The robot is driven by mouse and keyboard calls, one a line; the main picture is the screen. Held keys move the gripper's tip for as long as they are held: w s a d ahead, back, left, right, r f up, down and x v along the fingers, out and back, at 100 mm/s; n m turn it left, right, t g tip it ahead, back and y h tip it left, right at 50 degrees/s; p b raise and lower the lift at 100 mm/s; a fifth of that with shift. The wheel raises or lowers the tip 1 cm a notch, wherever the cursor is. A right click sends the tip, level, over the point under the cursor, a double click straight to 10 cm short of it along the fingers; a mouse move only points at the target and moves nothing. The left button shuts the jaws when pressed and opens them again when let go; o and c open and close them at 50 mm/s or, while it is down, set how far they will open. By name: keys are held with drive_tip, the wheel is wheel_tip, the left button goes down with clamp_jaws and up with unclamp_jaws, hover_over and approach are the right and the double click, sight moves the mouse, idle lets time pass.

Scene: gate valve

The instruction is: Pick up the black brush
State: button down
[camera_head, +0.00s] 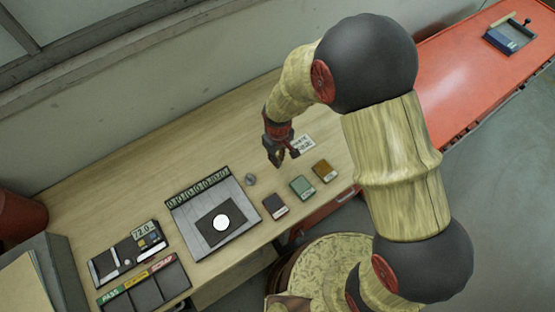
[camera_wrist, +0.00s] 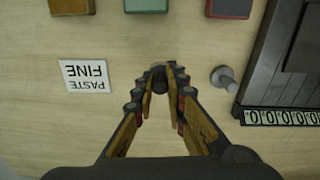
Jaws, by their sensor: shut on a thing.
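My gripper (camera_head: 280,160) is over the wooden bench in the head view, fingers pointing down. In the wrist view my gripper (camera_wrist: 160,85) has its fingers drawn close together around a small dark upright piece, which I take as the black brush (camera_wrist: 158,72). Only its dark round top shows between the fingertips; the fingers hide the rest. In the head view I cannot make out the brush apart from the dark fingers. I cannot tell whether it touches the bench.
A white "PASTE FINE" card (camera_wrist: 85,76) lies left of the fingers in the wrist view, and a grey peg (camera_wrist: 225,78) stands right. Green (camera_head: 302,188), brown (camera_head: 325,170) and dark (camera_head: 275,206) blocks lie nearby. A grey plate fixture (camera_head: 185,215) is left of them.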

drive_tip(key=s+d+r+b, duration=0.1)
drive_tip(key=s+d+r, duration=0.2)
drive_tip(key=s+r, duration=0.6)
drive_tip(key=shift+s, duration=1.95)
drive_tip(key=c, duration=2.4)
unclamp_jaws()
drive_tip(key=shift+c, duration=1.1)
clamp_jaws()
drive_tip(key=shift+f, duration=0.15)
